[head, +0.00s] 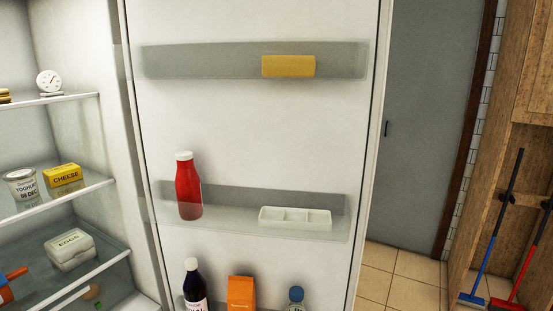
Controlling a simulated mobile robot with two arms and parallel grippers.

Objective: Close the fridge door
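The fridge door (250,130) stands open and fills the middle of the head view, its inner side facing me. Its shelves hold a yellow block (288,66), a red bottle (188,188), a white egg tray (295,218), a dark bottle (194,285), an orange carton (240,293) and a small blue-capped bottle (296,298). The open fridge interior (75,120) is at the left, with its hinge side next to the door. Neither of my grippers shows in the view.
Fridge shelves hold a dial thermometer (49,83), yoghurt (21,187), cheese (63,178) and eggs (69,249). Right of the door are a grey room door (425,120), tiled floor (400,275), and a wooden cabinet with a blue broom (492,230) and a red broom (530,255).

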